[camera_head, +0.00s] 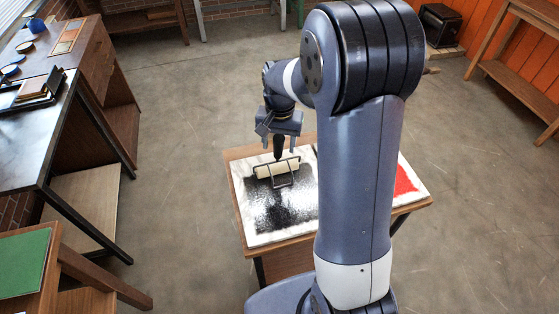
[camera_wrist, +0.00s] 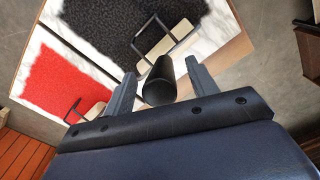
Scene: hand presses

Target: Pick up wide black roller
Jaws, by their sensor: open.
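The wide black roller (camera_head: 266,171) lies on the black ink patch of the pale slab in the head view. It has a cream cylinder, a dark wire frame and a black handle that stands up toward my gripper. My gripper (camera_head: 278,143) is directly above it, pointing down, jaws open. In the wrist view the handle's round end (camera_wrist: 160,88) sits between the two fingers of my gripper, with gaps visible on both sides. The roller's cream cylinder (camera_wrist: 148,38) shows beyond the handle.
A second roller (camera_wrist: 92,111) lies by the red ink patch (camera_wrist: 58,82); my arm hides it in the head view. The slab (camera_head: 243,207) rests on a small wooden table. A dark-topped bench (camera_head: 40,135) stands left, with open floor between.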

